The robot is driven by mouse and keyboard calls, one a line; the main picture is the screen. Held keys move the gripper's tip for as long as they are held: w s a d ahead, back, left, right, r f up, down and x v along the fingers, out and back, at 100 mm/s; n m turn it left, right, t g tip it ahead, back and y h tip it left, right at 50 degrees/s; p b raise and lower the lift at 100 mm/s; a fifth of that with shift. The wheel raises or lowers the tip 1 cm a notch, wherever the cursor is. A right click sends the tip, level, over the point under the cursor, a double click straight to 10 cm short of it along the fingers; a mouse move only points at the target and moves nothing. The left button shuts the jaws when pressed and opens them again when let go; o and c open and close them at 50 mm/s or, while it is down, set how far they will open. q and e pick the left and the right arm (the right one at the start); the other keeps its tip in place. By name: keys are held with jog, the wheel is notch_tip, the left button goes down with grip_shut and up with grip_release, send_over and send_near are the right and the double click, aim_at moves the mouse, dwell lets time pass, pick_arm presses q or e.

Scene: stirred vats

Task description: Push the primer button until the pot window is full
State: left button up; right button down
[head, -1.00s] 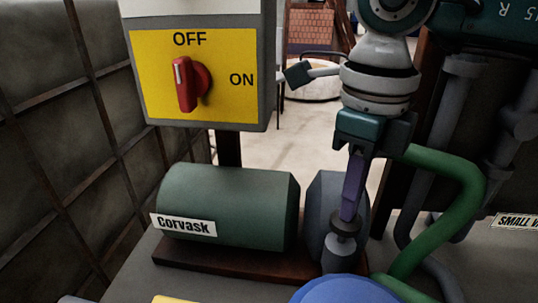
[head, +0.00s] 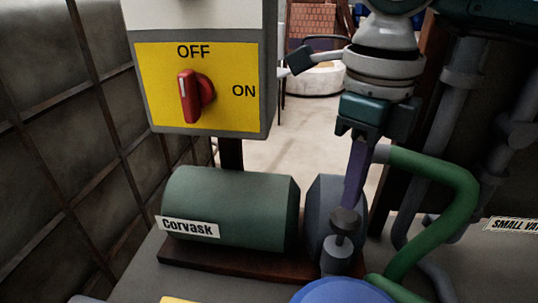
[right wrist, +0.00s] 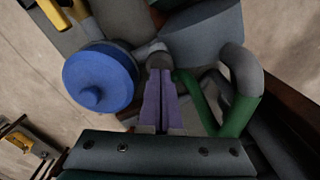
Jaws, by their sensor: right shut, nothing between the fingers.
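The primer button (head: 344,220) is a dark grey round cap on a short stem, in front of the grey end of the green Corvask cylinder. My right gripper (head: 349,205) points down with its purple fingers shut and empty, the tips right at the top of the cap. I cannot tell whether they touch. In the right wrist view the shut fingers (right wrist: 160,75) end at a grey rounded cap (right wrist: 158,58). A blue round lid (head: 342,291) shows at the bottom of the head view and in the wrist view (right wrist: 99,82). I see no pot window. My left gripper is out of view.
A yellow switch panel (head: 228,110) with a red knob (head: 194,97) pointing to OFF stands at upper left. The green Corvask cylinder (head: 230,207) lies below it. A green pipe (head: 455,180) bends close to the right of my gripper.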

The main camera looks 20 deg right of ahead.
notch_tip(320, 180, up, 6)
jog(key=p, duration=0.4)
dwell(0.3)
